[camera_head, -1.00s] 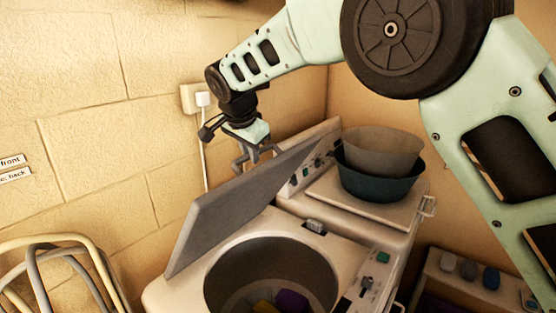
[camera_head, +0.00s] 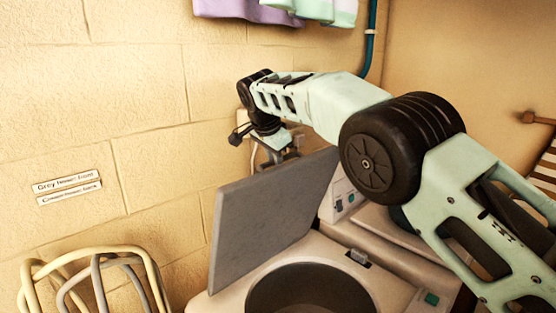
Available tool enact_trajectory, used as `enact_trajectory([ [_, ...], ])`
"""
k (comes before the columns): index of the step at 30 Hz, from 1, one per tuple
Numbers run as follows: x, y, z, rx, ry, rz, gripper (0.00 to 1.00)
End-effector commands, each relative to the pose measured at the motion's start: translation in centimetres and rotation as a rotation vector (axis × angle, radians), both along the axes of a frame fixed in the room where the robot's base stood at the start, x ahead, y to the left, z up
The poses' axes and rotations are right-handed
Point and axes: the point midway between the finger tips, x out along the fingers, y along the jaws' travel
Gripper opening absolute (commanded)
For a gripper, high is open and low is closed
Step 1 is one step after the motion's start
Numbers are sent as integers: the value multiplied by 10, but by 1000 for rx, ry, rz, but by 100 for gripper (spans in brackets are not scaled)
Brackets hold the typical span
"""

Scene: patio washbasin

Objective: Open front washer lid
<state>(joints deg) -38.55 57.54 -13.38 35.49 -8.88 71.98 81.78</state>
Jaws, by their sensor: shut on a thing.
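The front washer lid (camera_head: 268,220) is a flat grey panel, raised and standing steeply above the front washer (camera_head: 392,287). The round dark tub opening (camera_head: 310,290) lies uncovered below it. My gripper (camera_head: 278,153) is at the lid's upper edge, near the wall, and is shut on the lid. Its fingertips are partly hidden behind the panel.
Cream and grey hoses (camera_head: 95,270) loop at the lower left. Wall labels (camera_head: 67,188) hang above them. The wall stands close behind the lid. Purple and pale green cloths (camera_head: 247,10) hang at the top. A blue pipe (camera_head: 370,40) runs down the wall.

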Motion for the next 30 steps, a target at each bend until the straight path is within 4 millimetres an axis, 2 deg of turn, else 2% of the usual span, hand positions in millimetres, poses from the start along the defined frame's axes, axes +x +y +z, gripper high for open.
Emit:
enact_trajectory([
  [1, -3, 4, -11, -1, 19, 6, 0],
  [15, -2, 5, -11, -2, 21, 5, 0],
  [16, -2, 5, -11, -2, 21, 5, 17],
  [18, -2, 5, -11, -1, 21, 4, 36],
  [30, -2, 3, 2, -1, 7, 1, 36],
])
